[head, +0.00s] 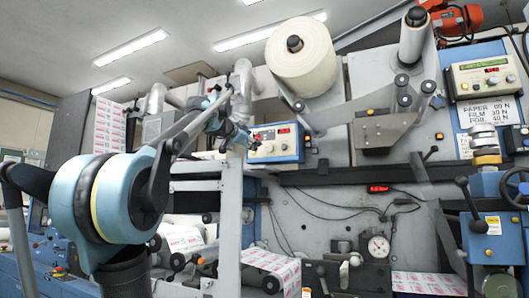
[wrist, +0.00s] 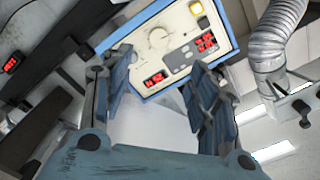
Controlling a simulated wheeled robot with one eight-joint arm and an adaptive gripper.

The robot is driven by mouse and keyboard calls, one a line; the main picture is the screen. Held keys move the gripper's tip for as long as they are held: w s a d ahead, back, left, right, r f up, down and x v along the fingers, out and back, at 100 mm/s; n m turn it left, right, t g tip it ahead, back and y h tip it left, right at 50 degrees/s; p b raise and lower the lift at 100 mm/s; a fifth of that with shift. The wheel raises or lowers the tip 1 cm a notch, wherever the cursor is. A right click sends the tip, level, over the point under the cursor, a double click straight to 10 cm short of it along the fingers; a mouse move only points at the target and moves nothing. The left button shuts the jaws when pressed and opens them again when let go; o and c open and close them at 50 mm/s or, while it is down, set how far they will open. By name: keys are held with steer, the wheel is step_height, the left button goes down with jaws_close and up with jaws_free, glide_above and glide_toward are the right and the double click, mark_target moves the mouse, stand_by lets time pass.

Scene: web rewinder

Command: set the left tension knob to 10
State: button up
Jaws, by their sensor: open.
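The left tension panel (head: 287,153), a cream face in a blue frame, is mounted at the middle of the machine in the head view. It shows upside down at the top of the wrist view (wrist: 128,47). Its pale round knob (wrist: 158,38) lies beyond my fingertips, with red displays (wrist: 155,79) on the same face; I cannot read their digits surely. My gripper (wrist: 160,80) is open and empty, its two fingers apart, with the knob away from them. In the head view my gripper (head: 243,138) is just left of the panel, and the knob's setting is too small to read.
A second blue-framed panel (head: 484,75) is at the upper right, above a paper/film/foil label (head: 488,109). A large white roll (head: 302,58) hangs above the left panel. A ribbed duct (wrist: 270,55) and dark bars (wrist: 40,65) flank the wrist view.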

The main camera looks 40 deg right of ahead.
mark_target(268, 148)
steer(key=shift+n, duration=0.3)
steer(key=x, duration=1.7)
steer(key=c, duration=1.1)
